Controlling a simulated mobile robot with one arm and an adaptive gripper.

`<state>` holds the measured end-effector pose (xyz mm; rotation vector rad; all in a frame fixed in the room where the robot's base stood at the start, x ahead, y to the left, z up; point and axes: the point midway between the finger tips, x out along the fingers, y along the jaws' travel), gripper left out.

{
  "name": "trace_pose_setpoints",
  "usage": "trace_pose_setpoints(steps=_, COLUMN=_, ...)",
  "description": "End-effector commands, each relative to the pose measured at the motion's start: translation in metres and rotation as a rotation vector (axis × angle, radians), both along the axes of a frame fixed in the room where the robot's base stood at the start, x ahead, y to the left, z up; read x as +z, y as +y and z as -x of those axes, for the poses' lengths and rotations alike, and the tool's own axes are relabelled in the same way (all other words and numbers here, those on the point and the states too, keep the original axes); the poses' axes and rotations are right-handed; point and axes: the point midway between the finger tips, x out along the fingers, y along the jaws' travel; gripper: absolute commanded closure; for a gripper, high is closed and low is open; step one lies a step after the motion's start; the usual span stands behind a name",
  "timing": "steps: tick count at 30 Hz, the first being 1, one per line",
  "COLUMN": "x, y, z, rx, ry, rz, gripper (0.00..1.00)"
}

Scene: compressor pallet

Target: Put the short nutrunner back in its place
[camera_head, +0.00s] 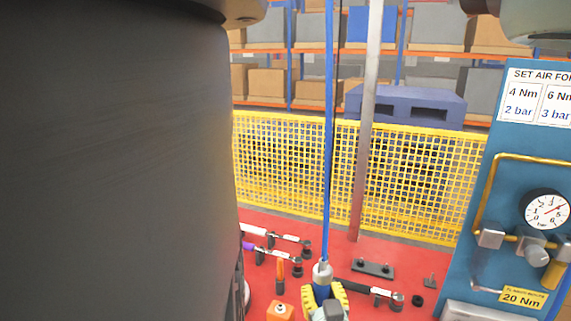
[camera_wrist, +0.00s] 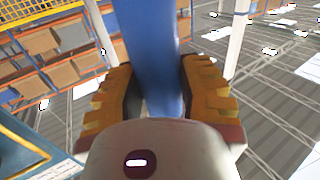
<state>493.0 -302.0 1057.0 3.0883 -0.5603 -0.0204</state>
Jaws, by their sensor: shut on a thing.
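My gripper (camera_head: 325,296), with yellow ridged fingers, is low in the middle of the head view. It is shut on the short nutrunner (camera_head: 322,274), whose silver and blue top end stands upright between the fingers. A blue hose (camera_head: 328,120) runs straight up from the tool. In the wrist view my gripper's fingers (camera_wrist: 158,95) close on both sides of the blue tool or hose (camera_wrist: 150,55). The lower end of the nutrunner is hidden behind my gripper. I cannot make out its place in these views.
The red surface (camera_head: 330,250) bears several wrenches (camera_head: 285,238), an orange-handled tool (camera_head: 280,276), an orange block (camera_head: 280,312), a black pegged block (camera_head: 373,267) and another wrench (camera_head: 375,292). A blue panel with a gauge (camera_head: 546,209) stands right. A grey post (camera_head: 366,140) rises behind.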

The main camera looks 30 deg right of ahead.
Motion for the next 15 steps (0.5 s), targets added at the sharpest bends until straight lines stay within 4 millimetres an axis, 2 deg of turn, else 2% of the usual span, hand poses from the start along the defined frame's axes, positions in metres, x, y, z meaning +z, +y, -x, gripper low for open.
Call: trace_pose_setpoints(steps=15, x=-0.0067, y=0.0011, z=-0.0026, rx=0.007, ry=-0.007, rz=0.002, gripper=1.0)
